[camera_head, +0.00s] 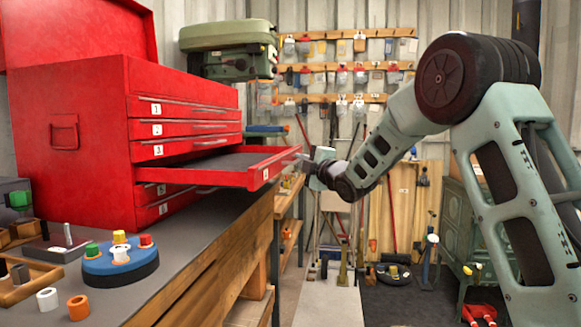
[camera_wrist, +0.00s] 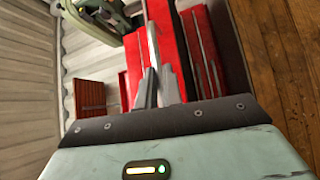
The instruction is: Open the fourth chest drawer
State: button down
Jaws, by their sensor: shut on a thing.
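The red tool chest (camera_head: 75,120) stands on the workbench at the left of the head view, with numbered drawers. The fourth drawer (camera_head: 225,168), below the one labelled 3, is pulled well out and shows a dark, empty-looking inside. My gripper (camera_head: 303,158) is at the front of this drawer, shut on its handle. In the wrist view the grey fingers of my gripper (camera_wrist: 156,85) close together in front of the red drawer (camera_wrist: 205,50). The exact contact is small and partly hidden. The drawers above and below are closed.
A blue round holder with coloured pegs (camera_head: 120,262) and several small rings lie on the workbench (camera_head: 200,240) in front of the chest. A green machine (camera_head: 230,48) stands behind the chest.

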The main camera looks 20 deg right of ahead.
dwell(0.3)
jog(key=c, duration=1.5)
grip_release()
jog(key=shift+c, duration=0.2)
jog(key=shift+s, duration=0.1)
jog(key=s+d+f+b, duration=0.1)
jog(key=s+d+f, duration=0.1)
jog(key=s, duration=1.5)
jog(key=shift+d+f, duration=0.2)
jog(key=shift+d, duration=0.1)
